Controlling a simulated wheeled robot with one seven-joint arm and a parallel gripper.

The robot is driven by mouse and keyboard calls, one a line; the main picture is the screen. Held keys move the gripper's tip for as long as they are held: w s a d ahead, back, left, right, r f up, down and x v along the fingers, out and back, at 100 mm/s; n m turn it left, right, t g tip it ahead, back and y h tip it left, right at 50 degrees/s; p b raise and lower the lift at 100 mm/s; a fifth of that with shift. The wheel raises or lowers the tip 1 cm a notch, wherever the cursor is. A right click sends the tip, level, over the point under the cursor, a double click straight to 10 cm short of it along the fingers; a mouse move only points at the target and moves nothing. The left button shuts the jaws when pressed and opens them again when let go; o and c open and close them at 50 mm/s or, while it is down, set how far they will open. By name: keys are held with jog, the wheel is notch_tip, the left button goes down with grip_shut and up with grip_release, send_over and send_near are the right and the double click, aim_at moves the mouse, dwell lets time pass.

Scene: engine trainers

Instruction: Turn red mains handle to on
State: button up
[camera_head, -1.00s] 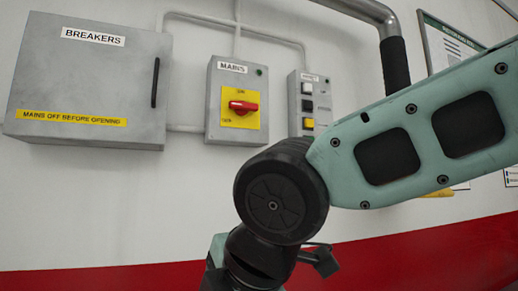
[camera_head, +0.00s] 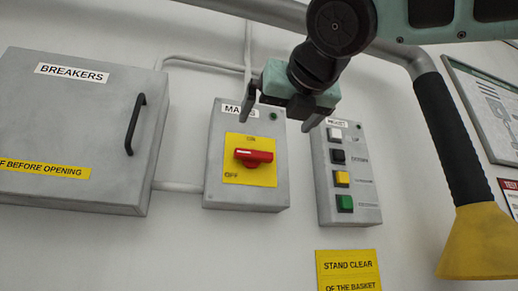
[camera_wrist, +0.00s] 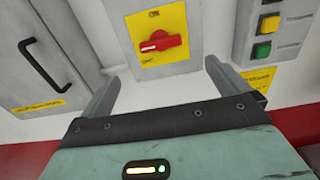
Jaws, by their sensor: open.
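The red mains handle (camera_head: 254,156) sits on a yellow plate (camera_head: 250,174) on the grey MAINS box (camera_head: 219,188). The handle lies about level, with its pale-marked end to the left. ON is printed above it and OFF at lower left. My gripper (camera_head: 278,112) is open and empty, in front of the upper part of the box, above the handle in the head view. It covers part of the MAINS label. In the wrist view the handle (camera_wrist: 162,45) shows ahead, between and beyond the open fingers (camera_wrist: 158,88). Nothing touches it.
A grey BREAKERS cabinet (camera_head: 70,125) with a black pull handle (camera_head: 135,124) is at left. A button box (camera_head: 345,188) is close at right. A pipe with a black sleeve (camera_head: 450,140) and yellow cone (camera_head: 478,245) stands further right. The wall below the MAINS box is bare.

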aim_at(255, 152)
jog(key=p+x, duration=0.3)
jog(key=x, duration=1)
jog(key=shift+w+f, duration=0.1)
jog(key=shift+w, duration=0.1)
jog(key=c, duration=0.9)
